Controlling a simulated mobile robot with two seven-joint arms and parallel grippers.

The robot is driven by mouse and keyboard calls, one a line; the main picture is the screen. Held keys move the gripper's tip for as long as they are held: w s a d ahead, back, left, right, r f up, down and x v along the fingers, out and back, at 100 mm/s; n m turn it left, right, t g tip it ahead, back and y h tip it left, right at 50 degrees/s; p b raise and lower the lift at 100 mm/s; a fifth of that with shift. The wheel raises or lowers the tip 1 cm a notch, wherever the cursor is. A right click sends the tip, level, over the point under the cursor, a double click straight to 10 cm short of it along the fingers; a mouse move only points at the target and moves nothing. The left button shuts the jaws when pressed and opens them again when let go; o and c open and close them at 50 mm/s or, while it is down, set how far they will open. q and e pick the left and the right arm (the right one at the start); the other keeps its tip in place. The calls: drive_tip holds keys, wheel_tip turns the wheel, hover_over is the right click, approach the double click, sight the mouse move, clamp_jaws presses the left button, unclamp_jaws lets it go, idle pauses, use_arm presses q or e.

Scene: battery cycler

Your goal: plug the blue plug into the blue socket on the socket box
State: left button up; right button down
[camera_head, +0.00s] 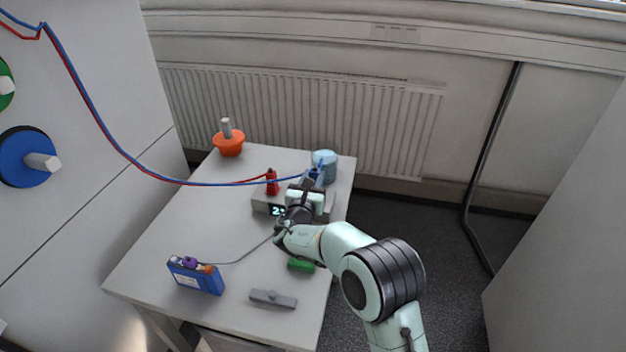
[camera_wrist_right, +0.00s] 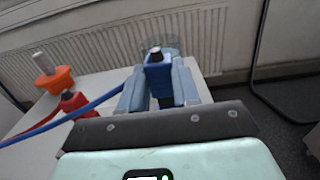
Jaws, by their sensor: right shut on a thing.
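The blue plug (camera_head: 314,177) is held upright between the fingers of my right gripper (camera_head: 309,186), over the right part of the socket box (camera_head: 262,203). In the wrist view the blue plug (camera_wrist_right: 159,76) stands between the two light blue fingers of my right gripper (camera_wrist_right: 158,88), with its blue cable leading left. The red plug (camera_head: 272,182) stands upright on the left part of the box and also shows in the wrist view (camera_wrist_right: 76,104). The blue socket is hidden by my gripper, so I cannot tell whether the plug touches it. My left gripper is out of view.
A light blue cup-like container (camera_head: 325,161) stands just behind the plug. An orange bowl-shaped object (camera_head: 229,144) is at the back left. A blue battery pack (camera_head: 196,276), green block (camera_head: 301,266) and grey piece (camera_head: 272,299) lie in front. Red and blue cables (camera_head: 125,157) hang across the left.

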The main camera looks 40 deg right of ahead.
drive_tip(key=shift+f+b, duration=1.35)
drive_tip(key=shift+f, duration=0.25)
idle(1.6)
drive_tip(key=c, duration=0.7)
unclamp_jaws()
drive_tip(key=shift+c, duration=0.2)
drive_tip(key=p+v, duration=0.1)
drive_tip(key=v, duration=1.2)
drive_tip(key=shift+s+a+r, duration=0.1)
drive_tip(key=shift+a+r, duration=0.05)
drive_tip(key=shift+a, duration=0.05)
